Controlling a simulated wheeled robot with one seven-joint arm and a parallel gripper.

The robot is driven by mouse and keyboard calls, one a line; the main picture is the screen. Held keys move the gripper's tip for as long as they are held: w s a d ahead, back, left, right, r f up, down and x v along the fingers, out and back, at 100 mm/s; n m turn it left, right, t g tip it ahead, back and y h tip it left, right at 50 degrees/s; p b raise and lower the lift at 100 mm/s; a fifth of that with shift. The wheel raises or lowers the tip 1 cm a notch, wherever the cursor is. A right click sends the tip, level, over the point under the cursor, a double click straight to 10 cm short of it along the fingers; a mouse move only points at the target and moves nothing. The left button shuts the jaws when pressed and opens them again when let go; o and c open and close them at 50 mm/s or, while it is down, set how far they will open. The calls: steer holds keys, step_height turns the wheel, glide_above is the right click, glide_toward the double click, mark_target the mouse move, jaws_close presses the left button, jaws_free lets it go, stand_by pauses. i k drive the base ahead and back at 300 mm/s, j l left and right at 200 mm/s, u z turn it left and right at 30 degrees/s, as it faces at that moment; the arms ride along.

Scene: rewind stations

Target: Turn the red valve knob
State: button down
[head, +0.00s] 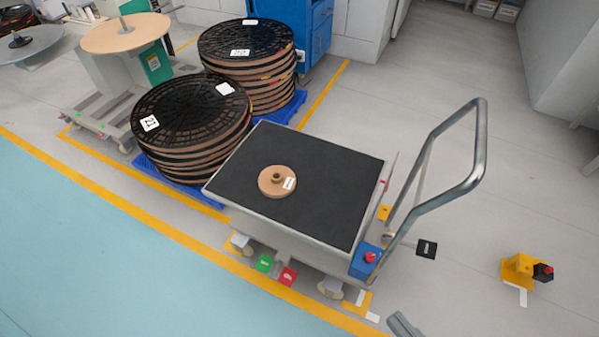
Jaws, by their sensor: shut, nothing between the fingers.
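A red knob (370,257) sits on top of a small blue box (362,268) at the near right corner of a cart. The tip of my gripper (402,322) shows at the bottom edge, below and to the right of the blue box. It looks shut and empty, apart from the knob, and most of it is cut off by the frame.
The cart (340,180) has a dark top carrying a tan reel (270,184), and a tall metal handle (480,140). Stacked black reels (190,105) stand behind left. A yellow block (517,266) lies on the right floor, which is mostly clear.

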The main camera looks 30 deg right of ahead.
mark_target(369, 257)
steer(key=k+j+z, duration=0.5)
steer(key=k+z, duration=0.3)
steer(key=i+l+u, duration=0.1)
steer(key=i+l, duration=0.15)
steer(key=i+l+u, duration=0.25)
steer(key=i+l, duration=0.15)
steer(key=l, duration=0.25)
steer(key=i+l+u, duration=0.2)
steer(key=i+l, duration=0.15)
steer(key=l, duration=0.3)
steer(key=i+l+u, duration=0.1)
steer(key=l, duration=0.3)
steer(key=i+l+u, duration=0.1)
steer(key=i+l, duration=0.15)
steer(key=i+l+u, duration=0.1)
steer(key=l, duration=0.4)
